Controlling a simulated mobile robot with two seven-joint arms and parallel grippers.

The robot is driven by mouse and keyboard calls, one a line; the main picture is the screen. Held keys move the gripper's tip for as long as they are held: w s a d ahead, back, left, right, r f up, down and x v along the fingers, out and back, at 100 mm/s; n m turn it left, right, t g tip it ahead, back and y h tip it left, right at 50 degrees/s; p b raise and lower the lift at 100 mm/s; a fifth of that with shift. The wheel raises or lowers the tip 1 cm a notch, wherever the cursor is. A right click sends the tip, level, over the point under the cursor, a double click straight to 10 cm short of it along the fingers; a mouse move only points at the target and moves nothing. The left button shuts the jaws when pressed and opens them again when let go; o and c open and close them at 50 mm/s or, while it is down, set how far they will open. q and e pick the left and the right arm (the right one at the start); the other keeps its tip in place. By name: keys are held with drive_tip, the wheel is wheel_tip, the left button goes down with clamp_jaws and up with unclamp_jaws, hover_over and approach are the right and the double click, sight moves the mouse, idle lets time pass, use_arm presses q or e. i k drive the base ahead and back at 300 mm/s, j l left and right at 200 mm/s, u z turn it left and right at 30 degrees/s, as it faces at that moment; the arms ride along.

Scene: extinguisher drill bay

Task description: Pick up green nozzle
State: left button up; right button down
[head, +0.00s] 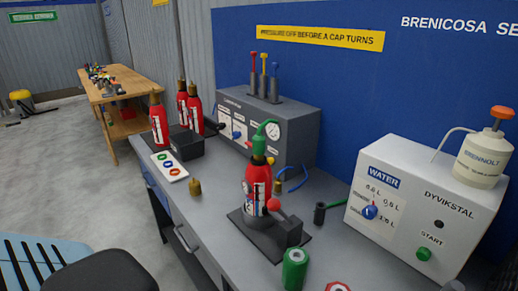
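No gripper of mine shows in the head view. A green curved fitting (266,132) sits on top of the red extinguisher (258,190), which stands upright in a dark stand (288,232) on the grey bench. A short dark tube with a green end (320,213) lies on the bench to its right. A green cylinder (294,268) stands at the bench's front. I cannot tell for certain which of these green pieces is the nozzle.
A grey gauge box (300,105) with red, yellow and blue-topped rods stands behind. A white water unit (425,205) with a bottle (483,158) is at right. Red extinguishers (159,124), a black bin (186,142), a ring card (169,167) and a brass piece (195,189) occupy the bench's left.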

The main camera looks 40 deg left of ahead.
sight(258, 141)
drive_tip(key=j+z, duration=0.15)
drive_tip(key=j, duration=0.55)
drive_tip(key=j+z, duration=0.15)
drive_tip(key=j, duration=0.55)
drive_tip(key=k+j+z, duration=0.15)
drive_tip(key=j, duration=0.55)
